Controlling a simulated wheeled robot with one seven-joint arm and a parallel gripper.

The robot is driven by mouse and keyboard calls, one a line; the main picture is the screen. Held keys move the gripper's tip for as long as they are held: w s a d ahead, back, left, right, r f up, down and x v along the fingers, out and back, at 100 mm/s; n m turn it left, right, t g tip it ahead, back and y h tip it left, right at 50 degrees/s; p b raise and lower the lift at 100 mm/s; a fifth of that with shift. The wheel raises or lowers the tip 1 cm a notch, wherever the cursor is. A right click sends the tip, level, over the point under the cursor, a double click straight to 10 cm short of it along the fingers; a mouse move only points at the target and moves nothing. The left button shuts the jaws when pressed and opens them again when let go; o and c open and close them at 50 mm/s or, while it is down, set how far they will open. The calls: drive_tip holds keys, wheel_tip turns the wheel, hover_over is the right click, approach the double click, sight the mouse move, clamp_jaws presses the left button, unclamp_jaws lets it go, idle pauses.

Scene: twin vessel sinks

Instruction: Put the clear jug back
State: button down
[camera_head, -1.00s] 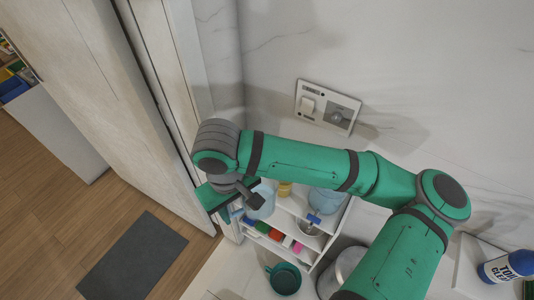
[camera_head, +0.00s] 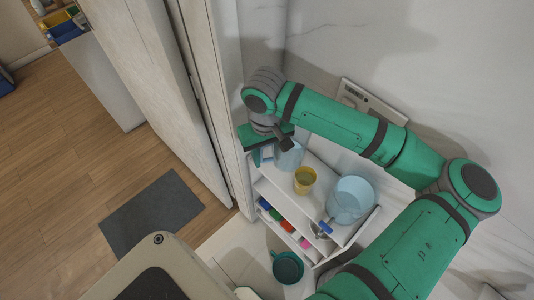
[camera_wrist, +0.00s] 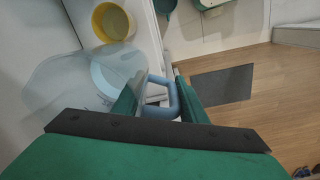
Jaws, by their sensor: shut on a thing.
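The clear jug (camera_head: 289,157) is pale, see-through and bluish, and shows at the top left of the white shelf unit (camera_head: 330,178). In the wrist view the jug (camera_wrist: 62,84) lies to the left, with its blue handle (camera_wrist: 174,96) between the green fingers. My gripper (camera_head: 268,149) is shut on this handle; the fingers also show in the wrist view (camera_wrist: 158,98). The jug is beside a yellow cup (camera_head: 304,180). I cannot tell whether its base touches the shelf.
A larger clear blue container (camera_head: 350,197) stands on the shelf's right side. Several coloured items (camera_head: 283,222) sit on the level below. A teal mug (camera_head: 287,267) is in front. A pale door panel (camera_head: 180,90) is close on the left; a dark mat (camera_head: 152,212) lies on the floor.

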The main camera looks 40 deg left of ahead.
drive_tip(key=w+a+f, duration=0.1)
drive_tip(key=f, duration=0.1)
drive_tip(key=w+a+f, duration=0.1)
drive_tip(key=a+f, duration=0.1)
drive_tip(key=w+a+f, duration=0.1)
drive_tip(key=w+f, duration=0.1)
drive_tip(key=shift+a+f, duration=0.15)
drive_tip(key=shift+f, duration=1.55)
drive_tip(key=shift+f, duration=0.1)
drive_tip(key=c, duration=1.1)
unclamp_jaws()
wheel_tip(320, 180, up, 12)
drive_tip(key=shift+s, duration=0.2)
